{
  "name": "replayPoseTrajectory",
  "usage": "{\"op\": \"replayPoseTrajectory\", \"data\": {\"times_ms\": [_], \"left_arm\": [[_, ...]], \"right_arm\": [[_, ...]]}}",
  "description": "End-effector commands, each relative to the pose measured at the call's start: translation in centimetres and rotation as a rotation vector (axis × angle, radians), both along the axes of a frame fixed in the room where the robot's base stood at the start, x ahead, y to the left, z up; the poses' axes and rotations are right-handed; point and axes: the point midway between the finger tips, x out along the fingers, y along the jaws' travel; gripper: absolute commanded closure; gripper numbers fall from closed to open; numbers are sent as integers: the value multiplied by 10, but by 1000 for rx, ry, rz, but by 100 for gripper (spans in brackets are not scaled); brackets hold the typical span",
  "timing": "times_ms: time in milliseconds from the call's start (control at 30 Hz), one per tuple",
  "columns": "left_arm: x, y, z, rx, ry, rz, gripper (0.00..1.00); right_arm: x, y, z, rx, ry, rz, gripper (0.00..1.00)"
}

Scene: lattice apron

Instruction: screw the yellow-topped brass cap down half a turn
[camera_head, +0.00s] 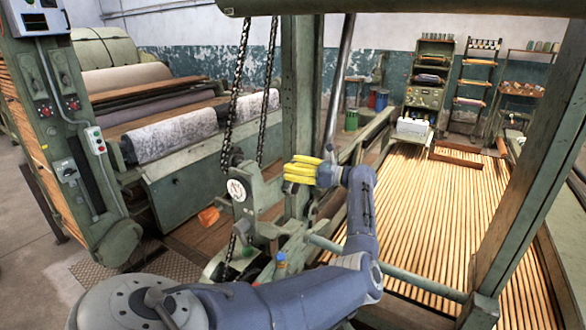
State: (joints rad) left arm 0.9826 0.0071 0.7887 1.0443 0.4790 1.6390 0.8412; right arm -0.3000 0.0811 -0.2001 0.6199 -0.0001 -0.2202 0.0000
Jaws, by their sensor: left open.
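My left gripper (290,171) has yellow fingers and points left, beside the green machine head with a round white dial (237,190). Its fingers are open, and I see nothing held between them. My left arm comes in from the bottom left and bends up at the right to reach it. I cannot make out a yellow-topped brass cap for certain. A small fitting with a blue top (280,258) stands on the machine below the gripper, too small to tell its make. My right gripper is not in view.
A green upright post (301,100) stands right behind the gripper, and chains (232,105) hang to its left. An orange part (208,217) sits left of the machine head. A slatted bed (430,215) spreads to the right. A control cabinet (60,130) stands at far left.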

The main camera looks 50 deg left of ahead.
Motion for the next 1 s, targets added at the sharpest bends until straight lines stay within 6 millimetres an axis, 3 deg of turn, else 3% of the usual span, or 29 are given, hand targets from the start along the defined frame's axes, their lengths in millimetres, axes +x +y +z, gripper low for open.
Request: {"op": "replayPoseTrajectory", "data": {"times_ms": [333, 800, 1000], "left_arm": [[-1, 1, 0, 0, 0, 0, 44], [-1, 1, 0, 0, 0, 0, 98], [-1, 2, 0, 0, -1, 1, 100]], "right_arm": [[0, 1, 0, 1, 0, -1, 56], [0, 2, 0, 2, 0, -2, 56], [0, 2, 0, 2, 0, -2, 56]]}}
